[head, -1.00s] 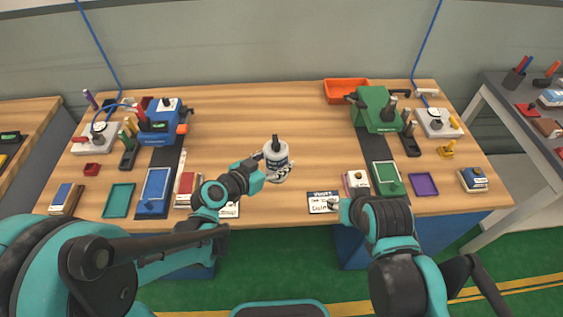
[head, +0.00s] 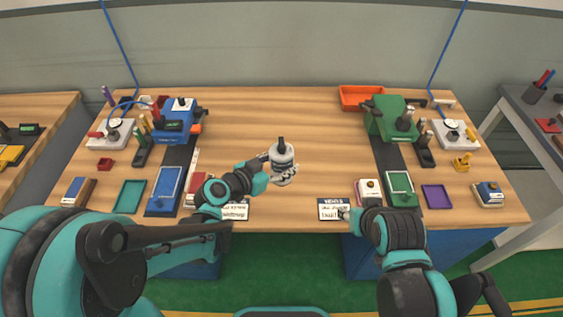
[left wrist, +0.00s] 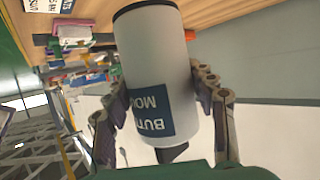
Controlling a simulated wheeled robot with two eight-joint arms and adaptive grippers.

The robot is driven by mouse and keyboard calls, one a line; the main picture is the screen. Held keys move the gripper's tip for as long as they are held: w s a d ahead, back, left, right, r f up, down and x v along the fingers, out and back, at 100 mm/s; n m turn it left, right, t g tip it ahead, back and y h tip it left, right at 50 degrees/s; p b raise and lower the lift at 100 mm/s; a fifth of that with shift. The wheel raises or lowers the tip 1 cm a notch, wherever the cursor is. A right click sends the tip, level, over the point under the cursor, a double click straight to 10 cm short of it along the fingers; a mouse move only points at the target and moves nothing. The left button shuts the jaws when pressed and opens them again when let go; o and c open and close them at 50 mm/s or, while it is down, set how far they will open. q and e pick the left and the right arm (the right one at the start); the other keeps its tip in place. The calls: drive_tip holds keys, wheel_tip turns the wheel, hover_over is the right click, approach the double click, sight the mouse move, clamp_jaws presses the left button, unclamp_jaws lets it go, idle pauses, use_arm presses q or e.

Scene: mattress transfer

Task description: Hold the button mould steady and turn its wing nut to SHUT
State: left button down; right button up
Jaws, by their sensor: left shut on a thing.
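The button mould (head: 282,156) is a white cylinder with a black wing nut (head: 281,144) on its top end. It stands roughly upright over the middle of the table in the head view. My left gripper (head: 284,176) is shut around its body. In the left wrist view the mould (left wrist: 175,55) lies between both fingers, with a dark blue label (left wrist: 152,112) and the wing nut (left wrist: 172,154) at the picture's bottom. Whether its base touches the table is unclear. My right gripper (head: 344,214) is by the front edge, beside a white card; its fingers are too small to read.
White printed cards (head: 330,209) lie at the table's front edge. A blue machine (head: 174,120) stands left and a green machine (head: 388,118) right, with trays and small blocks before them. An orange tray (head: 362,97) is at the back.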

sight(275, 183)
use_arm(q)
drive_tip(key=shift+f+b, duration=0.55)
drive_tip(key=shift+f, duration=0.1)
drive_tip(key=shift+f+b, duration=1.9)
drive_tip(key=shift+f, duration=0.5)
drive_tip(key=shift+f+b, duration=0.4)
drive_tip(key=shift+f, duration=0.3)
drive_tip(key=shift+f, duration=0.3)
drive_tip(key=shift+f, duration=1.05)
